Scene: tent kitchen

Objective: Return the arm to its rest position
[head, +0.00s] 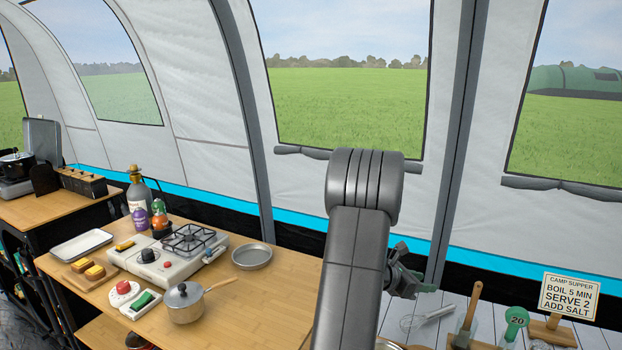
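My arm (350,270) rises from the bottom of the head view, right of the wooden table, and bends at a thick dark grey joint near the middle. My gripper (408,278) shows partly behind the arm, to its right, above the white slatted surface. It is small and dark, and the arm hides part of it. I cannot tell whether its fingers are open or shut, or whether they hold anything.
The wooden table (285,290) on the left holds a camp stove (165,262), a lidded saucepan (186,303), a grey pan (252,256), a tray and bottles. On the right are a whisk (428,317), wooden-handled tools and a supper sign (570,296). Tent walls stand behind.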

